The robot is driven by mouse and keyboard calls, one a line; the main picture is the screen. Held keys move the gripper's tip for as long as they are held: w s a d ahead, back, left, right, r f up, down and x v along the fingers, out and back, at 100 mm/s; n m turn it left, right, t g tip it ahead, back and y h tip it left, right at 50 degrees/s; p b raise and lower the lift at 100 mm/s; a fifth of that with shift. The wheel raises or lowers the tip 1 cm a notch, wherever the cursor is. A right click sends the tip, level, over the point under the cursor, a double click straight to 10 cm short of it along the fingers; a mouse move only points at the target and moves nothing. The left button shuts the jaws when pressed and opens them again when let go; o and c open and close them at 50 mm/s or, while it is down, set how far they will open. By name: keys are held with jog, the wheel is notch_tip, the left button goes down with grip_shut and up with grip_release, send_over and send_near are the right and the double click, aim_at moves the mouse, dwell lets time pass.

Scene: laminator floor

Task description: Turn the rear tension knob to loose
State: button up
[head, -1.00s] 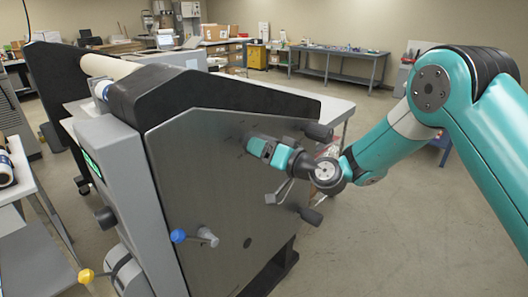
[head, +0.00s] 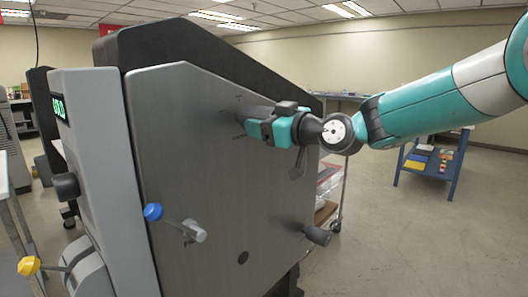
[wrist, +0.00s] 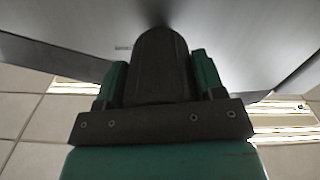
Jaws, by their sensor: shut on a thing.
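My gripper (head: 250,127) is at the upper part of the laminator's grey side panel (head: 190,160). Its teal fingers are shut on a black knob, which I take to be the rear tension knob (wrist: 161,65). In the wrist view the ribbed knob fills the space between the two fingers (wrist: 160,80), and the panel lies just beyond it. A small label beside the knob is too small to read. In the head view the fingers hide most of the knob, and its setting cannot be told.
A black handle (head: 318,235) sticks out lower right on the panel. A blue-knobbed lever (head: 153,212) and a yellow knob (head: 29,266) are at lower left. A blue cart (head: 430,165) stands at the right. The floor in front of it is clear.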

jog(key=n+b, duration=0.1)
jog(key=b, duration=0.1)
jog(key=n+b, duration=0.1)
jog(key=shift+f+b, duration=0.35)
jog(key=shift+b, duration=0.05)
jog(key=shift+w+r+n+b, duration=0.1)
jog(key=shift+r+n+b, duration=0.1)
jog(key=shift+n+b, duration=0.85)
jog(key=shift+r, duration=0.15)
jog(key=o, duration=0.9)
jog(key=shift+d+b, duration=0.15)
jog(key=shift+b, duration=0.15)
jog(key=b+v, duration=0.4)
jog(key=v, duration=1.3)
jog(key=shift+d, duration=0.1)
